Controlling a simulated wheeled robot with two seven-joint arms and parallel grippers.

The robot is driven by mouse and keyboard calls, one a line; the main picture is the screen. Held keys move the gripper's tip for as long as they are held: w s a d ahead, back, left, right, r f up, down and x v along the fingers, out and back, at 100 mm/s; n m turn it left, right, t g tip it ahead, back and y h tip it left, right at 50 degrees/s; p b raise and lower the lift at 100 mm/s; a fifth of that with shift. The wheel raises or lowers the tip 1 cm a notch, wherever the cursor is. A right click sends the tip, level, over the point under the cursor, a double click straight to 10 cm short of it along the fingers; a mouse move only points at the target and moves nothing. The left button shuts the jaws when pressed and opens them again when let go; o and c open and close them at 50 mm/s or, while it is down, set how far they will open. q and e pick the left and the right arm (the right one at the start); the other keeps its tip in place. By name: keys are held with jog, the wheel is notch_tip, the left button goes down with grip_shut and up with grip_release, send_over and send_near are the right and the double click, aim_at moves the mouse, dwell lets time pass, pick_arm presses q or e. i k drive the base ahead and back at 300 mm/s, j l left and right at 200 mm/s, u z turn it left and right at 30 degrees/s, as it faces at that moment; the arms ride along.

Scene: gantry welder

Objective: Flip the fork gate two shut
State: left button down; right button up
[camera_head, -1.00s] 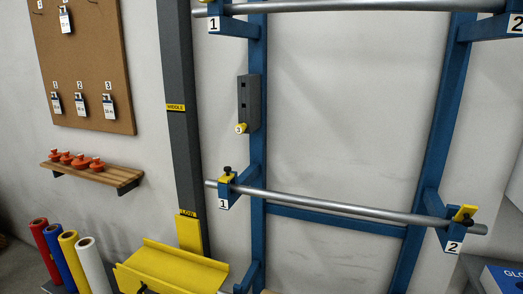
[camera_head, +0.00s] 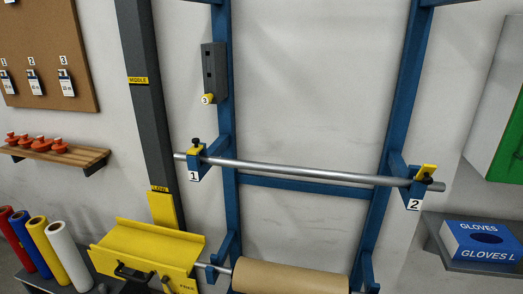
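Fork two, a blue bracket labelled 2 (camera_head: 413,192), holds the right end of a steel bar (camera_head: 300,173). Its yellow gate (camera_head: 426,172) stands tilted up above the bar end, with a dark knob beside it. Fork one, labelled 1 (camera_head: 194,172), holds the left end of the bar. Its yellow gate (camera_head: 195,150) lies about flat over the bar, with a black knob on top. Neither of my grippers shows in the head view.
Below, a brown paper roll (camera_head: 290,277) sits on a lower bar beside a yellow trough (camera_head: 150,247). A blue gloves box (camera_head: 482,241) stands on a grey shelf at the right. Coloured rolls (camera_head: 45,240) stand at the lower left. The wall between the posts is clear.

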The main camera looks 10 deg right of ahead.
aim_at(425, 173)
jog(key=l+z, duration=0.1)
jog(key=z, duration=0.3)
jog(key=i+l+z, duration=0.1)
jog(key=z, duration=0.65)
jog(key=i+l, duration=0.05)
